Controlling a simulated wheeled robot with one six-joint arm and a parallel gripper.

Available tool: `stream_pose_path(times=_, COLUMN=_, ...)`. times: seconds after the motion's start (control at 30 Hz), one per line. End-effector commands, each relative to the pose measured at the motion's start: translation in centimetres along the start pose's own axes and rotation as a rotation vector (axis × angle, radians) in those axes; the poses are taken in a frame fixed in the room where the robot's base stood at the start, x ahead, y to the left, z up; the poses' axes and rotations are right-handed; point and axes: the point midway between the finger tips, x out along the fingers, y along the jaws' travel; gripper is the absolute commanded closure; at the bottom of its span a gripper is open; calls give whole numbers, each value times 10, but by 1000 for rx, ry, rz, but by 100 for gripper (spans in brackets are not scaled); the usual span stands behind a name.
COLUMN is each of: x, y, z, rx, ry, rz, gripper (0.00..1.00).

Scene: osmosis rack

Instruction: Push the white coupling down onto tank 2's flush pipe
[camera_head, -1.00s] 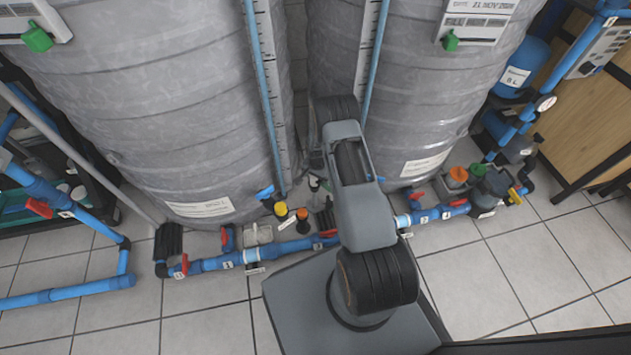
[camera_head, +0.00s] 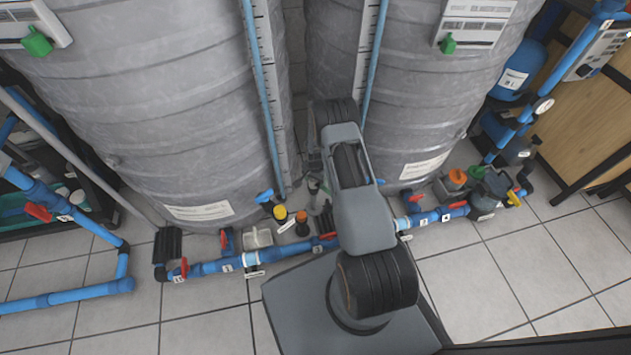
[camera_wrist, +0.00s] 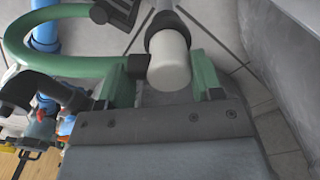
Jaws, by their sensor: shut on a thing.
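The white coupling (camera_wrist: 169,66) shows in the wrist view as a short white cylinder with a dark grey collar at its far end. My gripper (camera_wrist: 178,80) has green fingers with black pads on either side of the coupling and is shut on it. In the head view my arm covers most of the gripper, and I cannot make out the coupling there. Two large grey tanks, the left tank (camera_head: 170,110) and the right tank (camera_head: 425,90), stand behind the arm. Their lower labels are too small to read. I cannot tell the flush pipe or whether the coupling touches it.
A blue pipe run (camera_head: 290,247) with red-handled valves lies along the floor in front of the tanks. A yellow cap (camera_head: 280,212) and an orange cap (camera_head: 302,217) stand close left of my arm. The tiled floor (camera_head: 530,250) at the right front is clear.

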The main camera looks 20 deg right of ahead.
Motion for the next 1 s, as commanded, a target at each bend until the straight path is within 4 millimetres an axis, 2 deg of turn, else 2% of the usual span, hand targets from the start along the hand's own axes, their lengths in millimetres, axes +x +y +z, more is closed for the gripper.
stream_pose_path(times=0.17, x=-12, y=0, z=0, rx=0, ry=1, rz=-1, gripper=61)
stream_pose_path(times=0.33, x=-37, y=0, z=-1, rx=0, ry=1, rz=-1, gripper=61)
stream_pose_path(times=0.63, x=-97, y=31, z=39, rx=-1, ry=0, rz=0, gripper=61)
stream_pose_path(times=0.8, x=-111, y=54, z=69, rx=-1, ry=-2, rz=2, gripper=61)
stream_pose_path(times=1.0, x=-123, y=73, z=93, rx=0, ry=-1, rz=1, gripper=61)
